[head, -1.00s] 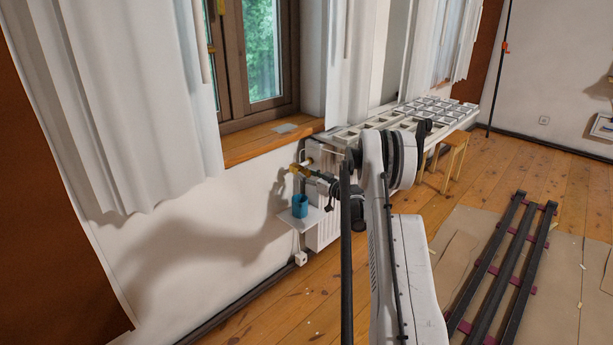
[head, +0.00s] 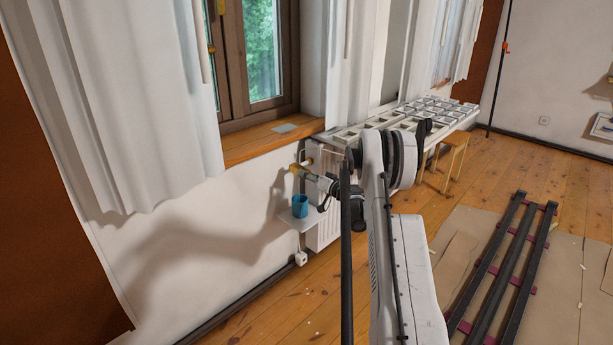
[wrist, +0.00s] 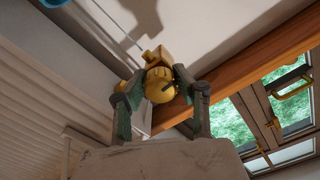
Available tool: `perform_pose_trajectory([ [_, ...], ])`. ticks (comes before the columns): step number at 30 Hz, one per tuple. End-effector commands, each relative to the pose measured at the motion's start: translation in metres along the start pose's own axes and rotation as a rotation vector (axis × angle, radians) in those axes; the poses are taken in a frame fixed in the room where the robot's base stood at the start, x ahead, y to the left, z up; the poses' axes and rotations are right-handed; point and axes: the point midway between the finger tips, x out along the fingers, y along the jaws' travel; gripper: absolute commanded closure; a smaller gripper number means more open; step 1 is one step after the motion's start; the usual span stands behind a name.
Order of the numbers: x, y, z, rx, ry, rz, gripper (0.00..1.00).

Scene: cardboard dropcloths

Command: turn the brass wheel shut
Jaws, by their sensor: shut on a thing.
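The brass wheel (wrist: 160,86) sits at the centre of the wrist view, round and yellow, with a dark mark on its face. A brass valve body (wrist: 156,56) shows behind it. My gripper (wrist: 160,92) has one finger on each side of the wheel and is shut on it. In the head view the brass part (head: 299,170) is small, beside the top of the white radiator, with my gripper (head: 309,174) reaching it from the right. The far side of the wheel is hidden.
A blue cup (head: 300,205) stands on a small white shelf (head: 300,221) just below the valve. The wooden window sill (head: 262,144) runs above. The radiator (head: 323,222) is close on the right, and a white rack (head: 352,132) extends behind my arm.

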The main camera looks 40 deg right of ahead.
Motion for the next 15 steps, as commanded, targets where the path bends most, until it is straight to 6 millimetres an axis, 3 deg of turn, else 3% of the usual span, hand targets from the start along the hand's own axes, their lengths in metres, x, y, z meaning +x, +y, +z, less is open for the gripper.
perform_pose_trajectory([
  [15, -0.0005, -0.0008, 0.0002, 0.490, -0.001, 0.000, 0.99],
])
